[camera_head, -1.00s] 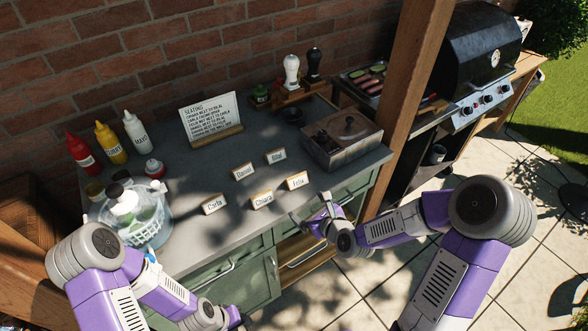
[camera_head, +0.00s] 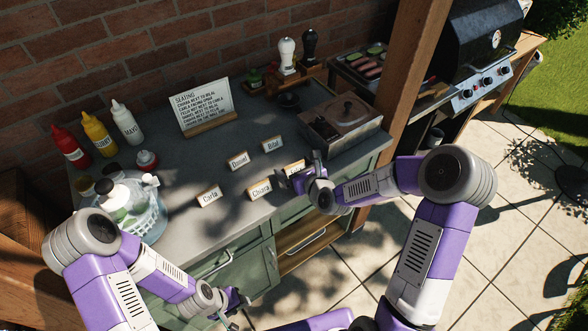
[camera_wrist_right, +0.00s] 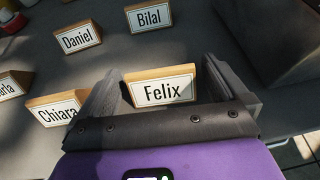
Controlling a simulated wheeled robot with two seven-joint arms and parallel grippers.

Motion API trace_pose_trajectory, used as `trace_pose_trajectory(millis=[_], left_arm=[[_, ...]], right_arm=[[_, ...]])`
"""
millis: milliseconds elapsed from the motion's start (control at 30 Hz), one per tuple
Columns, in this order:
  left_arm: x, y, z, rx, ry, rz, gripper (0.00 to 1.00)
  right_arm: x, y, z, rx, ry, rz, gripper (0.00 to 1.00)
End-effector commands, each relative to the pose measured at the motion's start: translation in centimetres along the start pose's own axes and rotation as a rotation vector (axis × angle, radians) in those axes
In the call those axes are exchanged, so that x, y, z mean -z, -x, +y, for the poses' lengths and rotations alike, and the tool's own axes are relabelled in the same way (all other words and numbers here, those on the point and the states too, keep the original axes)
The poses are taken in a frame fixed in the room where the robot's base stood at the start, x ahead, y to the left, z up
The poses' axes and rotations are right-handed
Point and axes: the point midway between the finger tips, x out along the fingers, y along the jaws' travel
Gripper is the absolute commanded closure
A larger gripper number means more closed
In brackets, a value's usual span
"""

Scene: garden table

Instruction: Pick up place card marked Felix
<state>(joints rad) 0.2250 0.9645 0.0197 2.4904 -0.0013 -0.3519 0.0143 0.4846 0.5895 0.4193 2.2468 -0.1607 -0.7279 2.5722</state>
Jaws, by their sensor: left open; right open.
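The place card marked Felix (camera_wrist_right: 162,90) stands upright in its wooden holder near the counter's front edge. In the head view the Felix card (camera_head: 293,168) is partly hidden by my right gripper. My right gripper (camera_head: 297,170) is open, and in the right wrist view its fingers (camera_wrist_right: 160,85) are on either side of the Felix card, with gaps beside it. It is not closed on the card. My left gripper (camera_head: 236,303) is open and empty, low in front of the cabinet, away from the cards.
The Chiara card (camera_head: 259,189) stands close left of my right gripper. The Bilal (camera_head: 272,145), Daniel (camera_head: 238,160) and Carla (camera_head: 209,196) cards stand nearby. A metal bin (camera_head: 330,128) is behind right. A seating sign (camera_head: 203,103) and sauce bottles (camera_head: 98,135) stand farther back.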

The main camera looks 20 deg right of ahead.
Motion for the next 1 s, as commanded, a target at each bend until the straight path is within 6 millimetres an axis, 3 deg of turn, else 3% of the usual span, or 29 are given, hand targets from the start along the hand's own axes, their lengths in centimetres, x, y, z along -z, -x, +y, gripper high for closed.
trace_pose_trajectory(millis=[167, 500, 767, 1000], left_arm=[[0.0, 0.0, 0.0, 0.0, 0.0, 0.0, 0.57], [0.0, 0.0, 0.0, 0.0, 0.0, 0.0, 0.57], [0.0, 0.1, 0.1, 0.0, 0.0, 0.0, 0.57], [-0.1, 1.2, 0.5, 0.0, 0.0, 0.0, 0.57]], right_arm=[[0.0, 0.0, 0.0, 0.0, 0.0, 0.0, 0.0], [0.0, 0.0, 0.0, 0.0, 0.0, 0.0, 0.51], [-0.4, 0.2, 0.0, 0.001, 0.0, -0.001, 0.51], [-4.2, 1.7, -0.1, 0.003, 0.002, -0.005, 0.51]])
